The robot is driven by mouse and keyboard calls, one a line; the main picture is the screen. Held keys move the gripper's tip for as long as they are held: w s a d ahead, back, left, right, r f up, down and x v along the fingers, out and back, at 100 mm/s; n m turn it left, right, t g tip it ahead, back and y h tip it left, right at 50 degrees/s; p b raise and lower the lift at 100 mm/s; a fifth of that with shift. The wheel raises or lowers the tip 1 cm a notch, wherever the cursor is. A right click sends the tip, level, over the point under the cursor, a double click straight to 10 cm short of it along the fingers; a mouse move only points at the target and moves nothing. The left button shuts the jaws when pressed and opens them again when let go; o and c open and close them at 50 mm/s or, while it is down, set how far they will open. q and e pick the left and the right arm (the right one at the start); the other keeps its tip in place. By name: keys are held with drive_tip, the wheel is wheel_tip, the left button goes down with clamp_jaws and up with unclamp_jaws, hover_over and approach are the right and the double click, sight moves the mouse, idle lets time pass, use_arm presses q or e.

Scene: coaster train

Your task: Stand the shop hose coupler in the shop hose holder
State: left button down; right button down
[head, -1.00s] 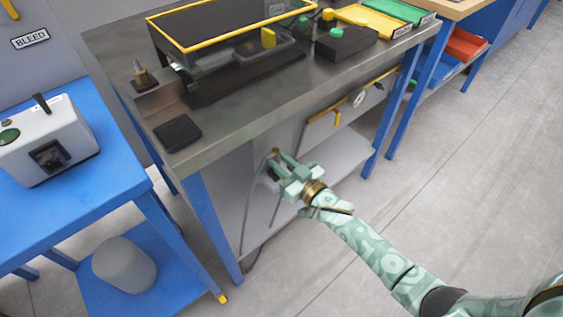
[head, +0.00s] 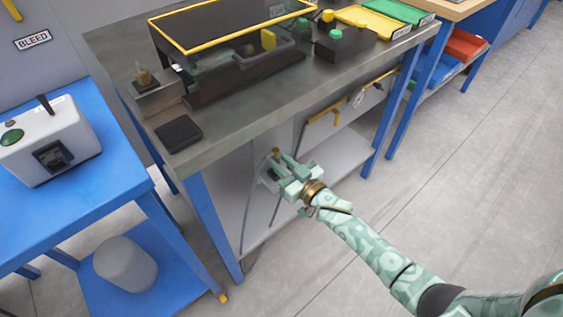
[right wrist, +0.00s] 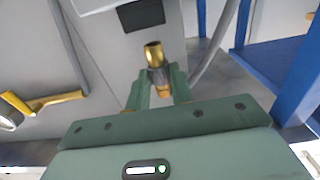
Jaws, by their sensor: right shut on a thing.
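My right gripper (head: 282,164) is below the front edge of the steel workbench, in front of its lower panel. It is shut on the brass shop hose coupler (right wrist: 153,58). In the right wrist view the coupler stands between the two green fingers, its brass top above them and a darker band at the fingertips. In the head view only its small brass tip (head: 276,151) shows. I cannot tell for sure which thing is the shop hose holder; a dark square (right wrist: 141,14) on a grey face shows behind the coupler. My left gripper is out of view.
The workbench (head: 230,137) carries a dark pad (head: 179,133) and a yellow-rimmed case. A yellow handle (head: 322,117) and a gauge are on the lower panel. A grey hose (right wrist: 216,50) hangs near the gripper. A blue bench leg (head: 213,222) stands to the left. The right floor is clear.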

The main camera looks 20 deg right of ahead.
drive_tip(key=shift+f, duration=0.1)
drive_tip(key=shift+f+b, duration=0.35)
idle(0.3)
drive_tip(key=shift+f+b, duration=0.75)
drive_tip(key=shift+f, duration=0.4)
drive_tip(key=c, duration=1.1)
unclamp_jaws()
drive_tip(key=shift+c, duration=0.2)
